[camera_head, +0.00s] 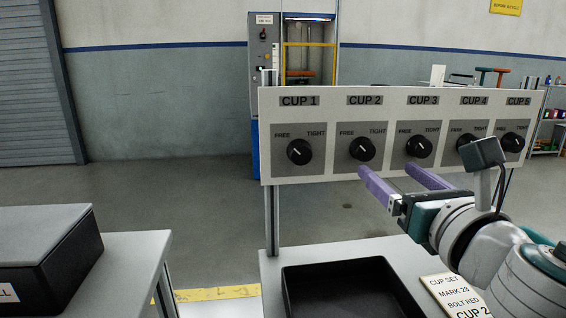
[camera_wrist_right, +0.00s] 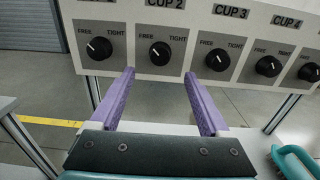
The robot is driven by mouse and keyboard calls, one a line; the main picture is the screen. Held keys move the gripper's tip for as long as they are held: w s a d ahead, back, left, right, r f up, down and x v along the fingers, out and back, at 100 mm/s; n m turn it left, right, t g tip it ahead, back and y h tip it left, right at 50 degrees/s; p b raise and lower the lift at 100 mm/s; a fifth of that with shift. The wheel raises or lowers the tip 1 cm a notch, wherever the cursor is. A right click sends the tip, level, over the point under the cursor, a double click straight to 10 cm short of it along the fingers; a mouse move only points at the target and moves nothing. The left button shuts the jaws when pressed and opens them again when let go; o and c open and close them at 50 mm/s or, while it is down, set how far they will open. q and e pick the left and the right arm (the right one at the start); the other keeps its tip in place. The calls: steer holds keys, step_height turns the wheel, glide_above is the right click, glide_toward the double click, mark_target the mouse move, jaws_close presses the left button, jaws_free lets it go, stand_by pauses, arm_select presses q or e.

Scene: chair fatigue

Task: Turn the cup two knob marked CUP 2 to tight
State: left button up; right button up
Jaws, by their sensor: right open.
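The CUP 2 knob (camera_head: 362,149) is a round black dial with a white pointer, on a grey plate marked FREE at left and TIGHT at right. Its pointer slants to the upper left, towards FREE. The knob also shows in the right wrist view (camera_wrist_right: 160,53), just beyond and between the fingertips. My right gripper (camera_head: 386,171) is open and empty, with two purple fingers in front of the panel, a little below the CUP 2 and CUP 3 knobs. In the right wrist view its fingers (camera_wrist_right: 158,75) do not touch the knob. My left gripper is not in view.
The white panel (camera_head: 330,171) carries similar knobs: CUP 1 (camera_head: 299,151) to the left, CUP 3 (camera_head: 418,146) and others to the right. Below are a black tray (camera_head: 345,270) and a card reading CUP 2 (camera_head: 455,292). A black box (camera_head: 80,262) stands on the left table.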

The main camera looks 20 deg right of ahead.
mark_target(367, 153)
steer(key=b+x, duration=0.1)
steer(key=x, duration=0.7)
jaws_close()
stand_by(0.5)
